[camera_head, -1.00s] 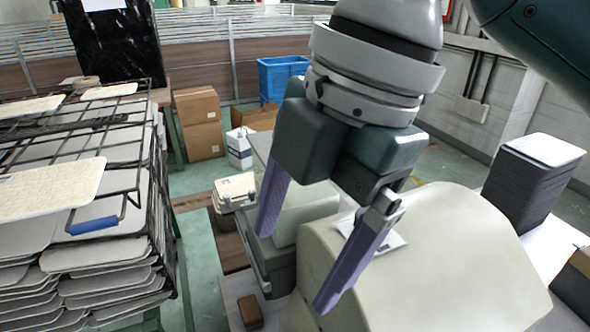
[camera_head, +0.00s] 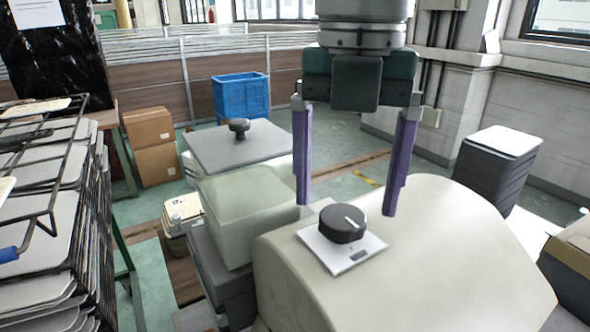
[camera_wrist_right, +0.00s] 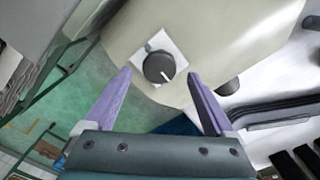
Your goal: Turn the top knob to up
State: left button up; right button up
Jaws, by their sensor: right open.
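A black round knob (camera_head: 342,223) with a white pointer line sits on a white square plate (camera_head: 365,251) on top of a cream rounded machine housing (camera_head: 440,260). The knob also shows in the right wrist view (camera_wrist_right: 158,67), between and beyond the fingertips. My right gripper (camera_head: 346,210) is open, its two purple fingers pointing down on either side of the knob, apart from it and seemingly above or behind it. It holds nothing. My left gripper is not in view.
A second dark knob (camera_head: 239,127) stands on a grey box top behind. A rack of trays (camera_head: 60,240) is at left. A blue crate (camera_head: 241,97) and cardboard boxes (camera_head: 153,148) stand on the floor behind. A dark tray stack (camera_head: 495,170) is at right.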

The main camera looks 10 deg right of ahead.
jog(key=shift+f, duration=1.2)
jog(key=shift+r, duration=0.1)
jog(key=c, duration=1.4)
